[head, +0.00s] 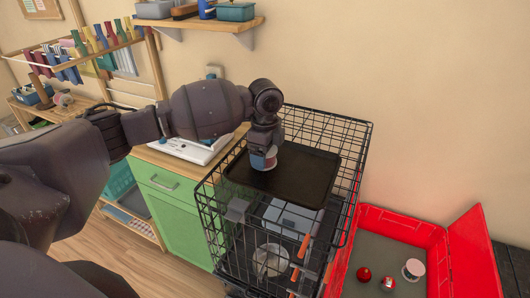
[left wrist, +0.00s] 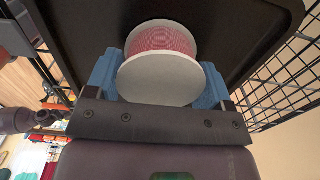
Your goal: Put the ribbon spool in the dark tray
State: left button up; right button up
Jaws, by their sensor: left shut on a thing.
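The ribbon spool (left wrist: 162,80), with pale round flanges and a reddish-pink winding, sits between the blue fingers of my left gripper (left wrist: 160,86) in the left wrist view. In the head view the left gripper (head: 263,153) points down, shut on the spool (head: 260,163), over the left back part of the dark tray (head: 305,182). The tray is flat with a low rim and lies on top of the black wire crate. It also fills the background of the left wrist view (left wrist: 85,22). Whether the spool touches the tray is hard to tell. My right gripper is not in view.
The wire crate (head: 360,135) has tall mesh sides around the tray. Several items lie lower in it. A red tote (head: 395,222) with an open lid stands at right, holding several small things. A green cabinet (head: 170,200) stands at left, and a wall shelf (head: 197,22) hangs above.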

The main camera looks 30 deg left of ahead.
pick_arm(q)
jog(key=o, duration=0.9)
jog(key=shift+f, duration=0.1)
notch_tip(320, 180, up, 12)
jog(key=shift+r+b, duration=0.15)
jog(key=shift+b, duration=0.5)
